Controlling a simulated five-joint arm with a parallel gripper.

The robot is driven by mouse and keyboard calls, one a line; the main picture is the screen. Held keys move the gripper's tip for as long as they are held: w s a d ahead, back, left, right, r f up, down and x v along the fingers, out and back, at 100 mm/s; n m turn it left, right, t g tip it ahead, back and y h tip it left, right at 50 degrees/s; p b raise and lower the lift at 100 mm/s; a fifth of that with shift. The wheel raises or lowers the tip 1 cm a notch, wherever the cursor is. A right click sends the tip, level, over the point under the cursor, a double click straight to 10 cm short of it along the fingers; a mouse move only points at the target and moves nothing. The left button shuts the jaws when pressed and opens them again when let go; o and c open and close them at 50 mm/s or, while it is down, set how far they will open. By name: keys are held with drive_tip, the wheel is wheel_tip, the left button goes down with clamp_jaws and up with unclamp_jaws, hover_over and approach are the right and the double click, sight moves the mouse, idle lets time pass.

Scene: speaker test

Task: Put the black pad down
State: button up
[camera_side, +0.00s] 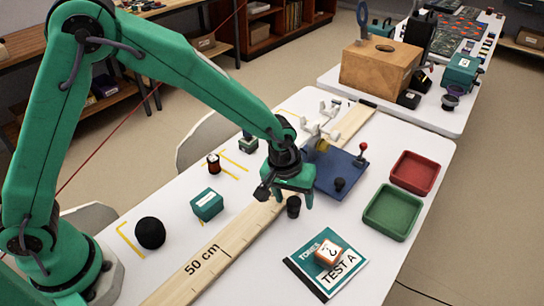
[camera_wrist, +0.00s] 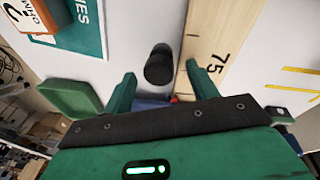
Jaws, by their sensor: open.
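A small black cylinder, likely the black pad (camera_side: 293,208), stands on the white table at the right edge of the long wooden ruler. In the wrist view the black pad (camera_wrist: 159,66) is just beyond and between the fingertips, with gaps to both sides. My green gripper (camera_side: 292,197) is open around or just above it, pointing down. In the wrist view my gripper (camera_wrist: 160,74) has its two fingers spread and nothing clamped between them. I cannot tell how far the fingertips are above the table.
The ruler (camera_side: 200,262) runs under my gripper. A teal box (camera_side: 207,204) and black ball (camera_side: 150,233) are left. A blue board (camera_side: 330,163) with a red-knobbed lever lies behind. Green (camera_side: 391,212) and red (camera_side: 415,173) trays are right. A booklet (camera_side: 308,268) bears an orange-and-white block (camera_side: 328,254).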

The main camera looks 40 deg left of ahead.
sight(298, 201)
idle(0.3)
drive_tip(key=c, duration=1.2)
drive_tip(key=shift+r, duration=0.1)
drive_tip(key=shift+r, duration=0.7)
drive_tip(key=r, duration=0.3)
drive_tip(key=shift+s+d+r, duration=0.1)
drive_tip(key=shift+s+d, duration=0.2)
drive_tip(key=shift+s, duration=0.05)
drive_tip(key=s+d+r, duration=0.5)
drive_tip(key=s+r, duration=0.1)
drive_tip(key=s, duration=0.3)
drive_tip(key=shift+d+r+g, duration=0.15)
drive_tip(key=shift+d+g, duration=0.1)
drive_tip(key=shift+g, duration=0.05)
drive_tip(key=shift+s, duration=0.1)
